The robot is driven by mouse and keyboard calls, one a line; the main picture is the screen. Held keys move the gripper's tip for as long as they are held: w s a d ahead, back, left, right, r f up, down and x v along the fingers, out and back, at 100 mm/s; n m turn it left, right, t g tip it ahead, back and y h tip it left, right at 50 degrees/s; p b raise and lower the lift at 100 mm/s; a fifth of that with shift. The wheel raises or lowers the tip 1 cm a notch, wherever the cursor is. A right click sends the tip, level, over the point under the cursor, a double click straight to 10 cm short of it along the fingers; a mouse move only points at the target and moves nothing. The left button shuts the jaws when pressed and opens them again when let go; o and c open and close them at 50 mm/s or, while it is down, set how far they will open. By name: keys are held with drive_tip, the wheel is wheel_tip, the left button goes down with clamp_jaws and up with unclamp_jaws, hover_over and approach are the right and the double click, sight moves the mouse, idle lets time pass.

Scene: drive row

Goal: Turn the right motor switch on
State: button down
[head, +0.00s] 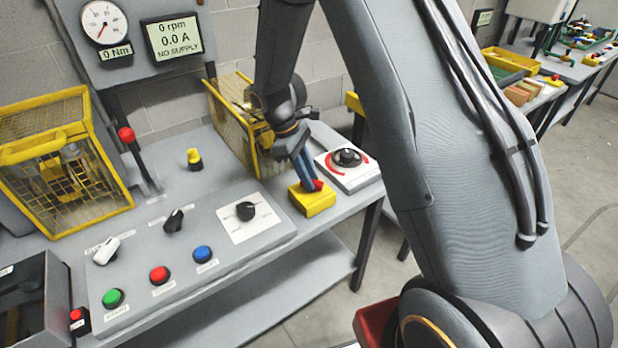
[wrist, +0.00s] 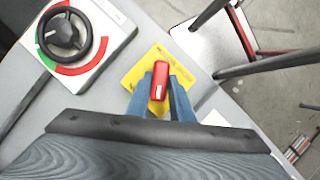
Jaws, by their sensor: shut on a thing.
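My gripper (head: 311,178) reaches down to a yellow box (head: 313,202) with a red handle (head: 318,186) at the bench's right end. In the wrist view, the blue fingers (wrist: 160,82) are shut on the red handle (wrist: 160,72), one on each side. The yellow box (wrist: 136,74) shows beneath them. On the sloped grey panel are a white rotary switch (head: 105,251), a black one (head: 174,220) and a black knob (head: 245,210) on a white plate. Their labels are too small to read, so I cannot tell which is the right motor switch. The display (head: 171,37) reads 0 rpm, 0.0 A, NO SUPPLY.
A dial with a black handwheel (head: 347,158) stands just behind the yellow box. Yellow mesh guards (head: 60,165) stand at the left and behind my gripper (head: 232,125). A red-topped lever (head: 127,135) stands upright. Green, red and blue buttons (head: 159,275) line the panel front.

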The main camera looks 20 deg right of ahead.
drive_tip(key=m+g+y, duration=0.1)
drive_tip(key=m, duration=0.3)
drive_tip(key=shift+w+d+b, duration=0.15)
drive_tip(key=shift+b, duration=0.25)
drive_tip(key=shift+m+y, duration=0.6)
drive_tip(key=shift+m, duration=0.9)
drive_tip(key=c, duration=1.6)
unclamp_jaws()
drive_tip(key=shift+g, duration=0.3)
drive_tip(key=shift+o, duration=0.2)
drive_tip(key=d+b+v, duration=0.1)
drive_tip(key=b+v, duration=0.2)
drive_tip(key=v, duration=0.4)
drive_tip(key=shift+a+r, duration=0.45)
drive_tip(key=shift+a, duration=0.05)
drive_tip(key=shift+w, duration=0.1)
